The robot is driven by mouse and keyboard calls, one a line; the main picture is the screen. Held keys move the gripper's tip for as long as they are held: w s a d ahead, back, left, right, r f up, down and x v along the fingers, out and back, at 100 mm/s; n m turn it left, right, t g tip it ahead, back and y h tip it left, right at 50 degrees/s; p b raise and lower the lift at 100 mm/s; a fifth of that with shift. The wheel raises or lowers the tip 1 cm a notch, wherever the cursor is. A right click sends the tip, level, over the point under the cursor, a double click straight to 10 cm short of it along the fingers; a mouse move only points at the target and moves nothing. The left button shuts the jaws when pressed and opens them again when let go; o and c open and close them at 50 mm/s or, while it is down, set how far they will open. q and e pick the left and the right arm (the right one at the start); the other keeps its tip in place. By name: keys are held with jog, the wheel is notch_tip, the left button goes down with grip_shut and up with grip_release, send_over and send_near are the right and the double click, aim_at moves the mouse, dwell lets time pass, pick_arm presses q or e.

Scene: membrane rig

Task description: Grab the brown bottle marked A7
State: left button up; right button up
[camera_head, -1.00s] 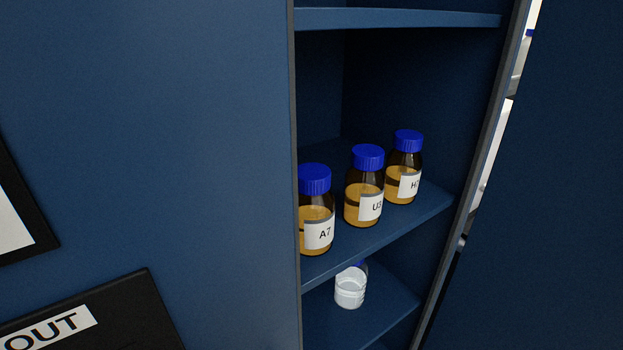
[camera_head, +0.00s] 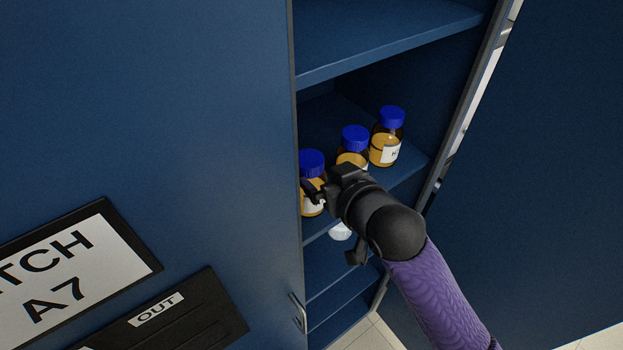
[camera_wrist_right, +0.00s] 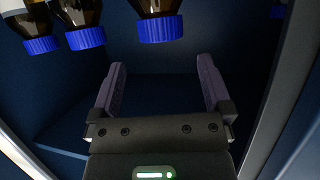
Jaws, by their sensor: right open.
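The brown bottle marked A7 (camera_head: 312,162) stands at the left of the middle shelf, with a blue cap and amber contents. My right gripper (camera_head: 315,190) is in front of it and hides most of its label. In the right wrist view the picture is upside down, and the bottle (camera_wrist_right: 160,28) hangs at the top, just beyond the fingertips. The right gripper (camera_wrist_right: 161,66) is open there, with nothing between its fingers. I cannot tell from the head view whether a finger touches the bottle. My left gripper is not in view.
The U-marked bottle (camera_head: 354,138) and the H-marked bottle (camera_head: 387,150) stand to the right on the same shelf (camera_head: 410,172). A clear container (camera_head: 341,232) sits one shelf lower. The cabinet's left panel edge (camera_head: 296,130) is close beside A7. An upper shelf (camera_head: 390,42) is above.

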aim_at(314, 167)
jog(key=x, duration=0.8)
jog(key=shift+w+a+f, duration=0.1)
jog(key=shift+w+f, duration=0.1)
jog(key=shift+f, duration=0.1)
grip_shut()
